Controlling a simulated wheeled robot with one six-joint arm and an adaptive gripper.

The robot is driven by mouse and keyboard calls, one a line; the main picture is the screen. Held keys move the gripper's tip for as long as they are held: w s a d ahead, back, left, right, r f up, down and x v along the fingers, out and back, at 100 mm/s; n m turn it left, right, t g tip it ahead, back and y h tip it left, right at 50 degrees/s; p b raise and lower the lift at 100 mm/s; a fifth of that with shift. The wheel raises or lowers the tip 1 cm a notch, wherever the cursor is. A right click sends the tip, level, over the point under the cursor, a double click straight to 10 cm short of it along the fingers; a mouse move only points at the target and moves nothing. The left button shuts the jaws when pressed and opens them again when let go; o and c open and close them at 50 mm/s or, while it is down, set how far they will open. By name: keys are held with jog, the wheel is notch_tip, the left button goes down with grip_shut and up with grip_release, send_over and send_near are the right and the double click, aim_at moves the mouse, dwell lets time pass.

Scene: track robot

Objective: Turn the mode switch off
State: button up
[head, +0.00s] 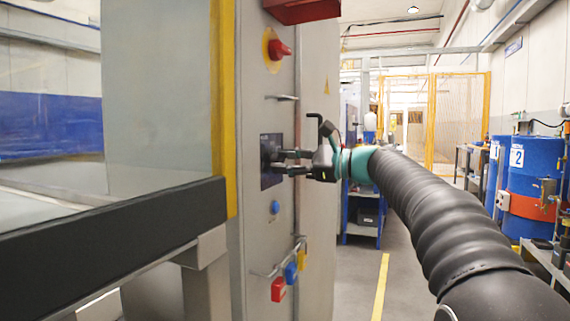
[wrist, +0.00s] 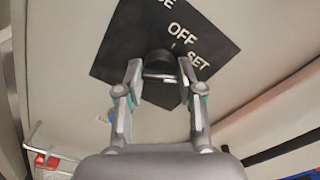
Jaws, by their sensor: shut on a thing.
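The mode switch is a dark round knob (wrist: 159,58) on a black plate (wrist: 215,40) with white lettering. OFF and SET can be read, and another word is cut off at the top. My gripper (wrist: 160,68) has one finger on each side of the knob and is shut on it. The plate looks tilted in the wrist view. A short white mark shows between the knob and OFF; I cannot tell which position the knob points to. In the head view my gripper (head: 282,162) reaches from the right to the black plate (head: 265,180) on the cabinet face, hiding most of the knob.
On the cabinet are a red knob on yellow (head: 279,49) above, a blue button (head: 275,207) below, and hanging red (head: 278,290) and blue (head: 291,273) tags. A dark rail (head: 110,235) runs at left. Blue barrels (head: 530,170) stand right; the aisle floor is open.

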jog(key=n+b, duration=0.4)
jog(key=n, duration=0.8)
jog(key=shift+w, duration=0.1)
jog(key=shift+r+n, duration=0.1)
jog(key=shift+n, duration=0.2)
dwell(0.3)
jog(key=o, duration=1.1)
jog(key=v, duration=1.2)
